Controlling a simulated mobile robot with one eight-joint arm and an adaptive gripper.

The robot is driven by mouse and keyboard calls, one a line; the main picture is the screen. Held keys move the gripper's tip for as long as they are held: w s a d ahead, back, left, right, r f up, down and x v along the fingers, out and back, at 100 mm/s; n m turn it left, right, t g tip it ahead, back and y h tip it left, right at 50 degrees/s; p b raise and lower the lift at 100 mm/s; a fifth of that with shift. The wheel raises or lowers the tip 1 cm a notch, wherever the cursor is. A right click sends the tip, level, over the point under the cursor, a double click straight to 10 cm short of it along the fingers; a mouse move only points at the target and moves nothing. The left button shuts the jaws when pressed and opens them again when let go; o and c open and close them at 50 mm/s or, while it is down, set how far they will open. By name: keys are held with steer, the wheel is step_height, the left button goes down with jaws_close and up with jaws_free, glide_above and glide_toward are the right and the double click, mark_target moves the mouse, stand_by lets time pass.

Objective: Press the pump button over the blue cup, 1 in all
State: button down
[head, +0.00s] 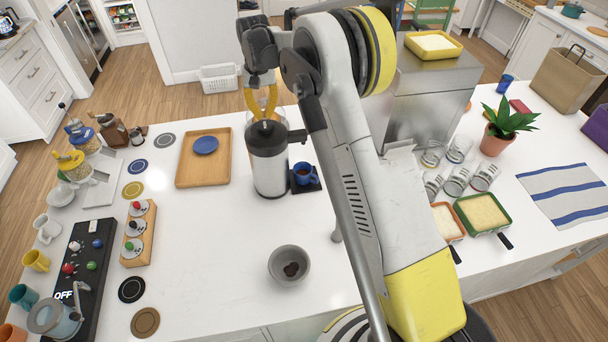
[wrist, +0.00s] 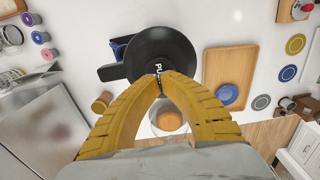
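The pump dispenser (head: 269,165) is a tall steel cylinder with a black top and spout, standing on the white counter. Its round black top with white lettering, the pump button (wrist: 165,48), fills the upper middle of the wrist view. The blue cup (head: 304,176) stands upright on a black drip tray (head: 309,187) under the spout, with dark liquid in it. In the wrist view the cup (wrist: 119,48) is mostly hidden. My gripper (head: 265,118) is above the dispenser, its yellow fingertips (wrist: 160,77) together and empty over the button's edge. I cannot tell whether they touch it.
A wooden tray (head: 184,172) with a blue plate (head: 206,145) lies left of the dispenser. A grey bowl (head: 289,282) stands in front. Several glasses (head: 457,180) and a potted plant (head: 497,138) stand right of my arm. The counter between dispenser and bowl is clear.

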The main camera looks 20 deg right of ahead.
steer(key=shift+r, duration=0.1)
step_height(320, 180, up, 6)
steer(key=shift+f+p, duration=0.1)
steer(key=shift+p, duration=1.1)
steer(key=shift+s, duration=0.1)
steer(key=s+f+n+t+b, duration=0.1)
steer(key=s+f+t+b, duration=0.15)
steer(key=s+b, duration=0.8)
steer(key=s+f+t+b, duration=0.2)
steer(key=s+f+b, duration=0.1)
steer(key=s+b, duration=0.75)
steer(key=s+f+n+t+b, duration=0.1)
steer(key=s+f+t+b, duration=0.1)
steer(key=s+f+b, duration=0.9)
steer(key=s+f, duration=0.5)
steer(key=f, duration=0.2)
steer(key=shift+s+t+b, duration=0.35)
steer(key=shift+b, duration=0.05)
